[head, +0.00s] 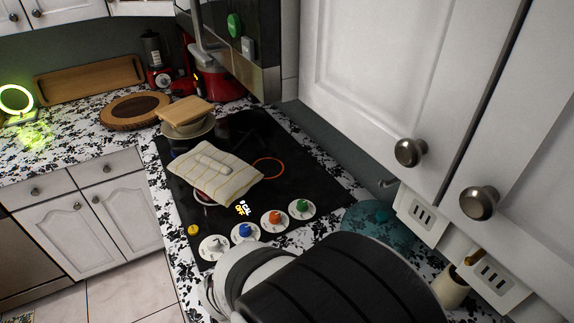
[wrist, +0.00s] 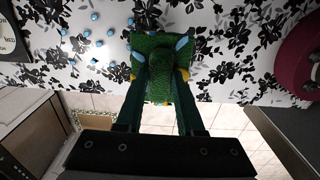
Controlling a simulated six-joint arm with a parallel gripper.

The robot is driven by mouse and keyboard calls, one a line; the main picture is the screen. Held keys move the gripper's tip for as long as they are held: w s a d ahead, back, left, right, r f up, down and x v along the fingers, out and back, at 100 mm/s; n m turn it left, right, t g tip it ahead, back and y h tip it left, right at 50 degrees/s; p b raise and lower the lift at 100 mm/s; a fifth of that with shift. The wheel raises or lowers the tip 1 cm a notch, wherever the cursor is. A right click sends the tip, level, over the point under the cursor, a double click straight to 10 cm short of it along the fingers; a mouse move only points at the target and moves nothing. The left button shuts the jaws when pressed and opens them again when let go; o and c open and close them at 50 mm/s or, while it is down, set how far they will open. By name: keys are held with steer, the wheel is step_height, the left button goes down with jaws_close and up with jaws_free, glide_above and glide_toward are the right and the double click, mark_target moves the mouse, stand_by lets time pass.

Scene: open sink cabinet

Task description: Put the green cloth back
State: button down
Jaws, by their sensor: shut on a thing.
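The green cloth (wrist: 160,92) shows in the wrist view, bunched up between the two fingers of my gripper (wrist: 158,76). The gripper is shut on it. Light blue and yellow patches show at the cloth's edges. The cloth is over a white counter (wrist: 235,75) with a black floral pattern; I cannot tell whether it touches the surface. In the head view the cloth and fingers are not visible; my arm fills the bottom.
Several small blue pieces (wrist: 92,38) lie on the counter left of the cloth. A dark red round object (wrist: 302,62) is at the right. In the head view, a striped towel (head: 232,185) lies on the black stovetop (head: 290,150), and a teal glass dish (head: 385,228) sits nearby.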

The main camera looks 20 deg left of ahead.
steer(key=shift+s+a+f, duration=0.1)
steer(key=shift+a+f, duration=0.1)
steer(key=shift+f, duration=0.9)
steer(key=shift+s+a+f, duration=0.1)
steer(key=shift+a+f, duration=0.05)
steer(key=shift+f, duration=0.95)
steer(key=shift+f, duration=0.1)
steer(key=c, duration=0.5)
jaws_free()
